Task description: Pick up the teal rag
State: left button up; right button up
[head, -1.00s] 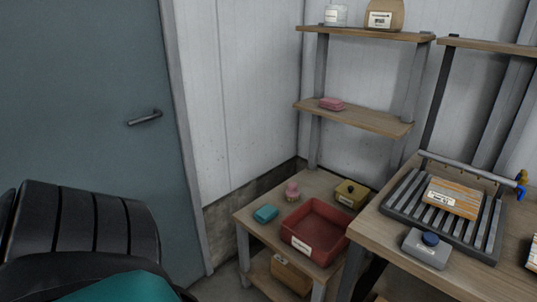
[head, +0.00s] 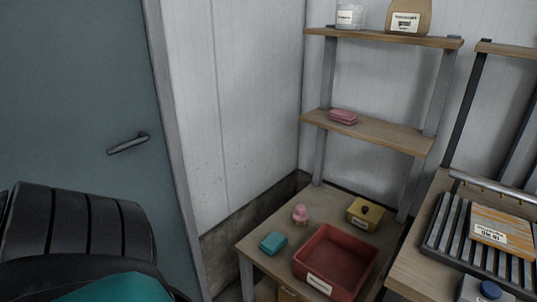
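The teal rag (head: 273,242) is a small folded block lying on the low wooden table in the corner. It sits at the table's left side, in front of a pink knobbed object (head: 300,213) and left of a red tray (head: 337,258). A pink folded cloth (head: 343,117) lies on the middle shelf above. Neither of my grippers shows in the head view. Only a black and teal part, likely my own arm, fills the lower left corner.
A yellow box with a dark knob (head: 365,213) stands behind the red tray. A workbench at right carries a slatted rack (head: 447,232) with a labelled wooden block (head: 500,234). A grey door (head: 75,110) is at left. The table's front left is clear.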

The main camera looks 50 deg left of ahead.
aim_at(274, 241)
jog(key=j, duration=0.85)
jog(key=i+j, duration=0.15)
jog(key=j, duration=0.7)
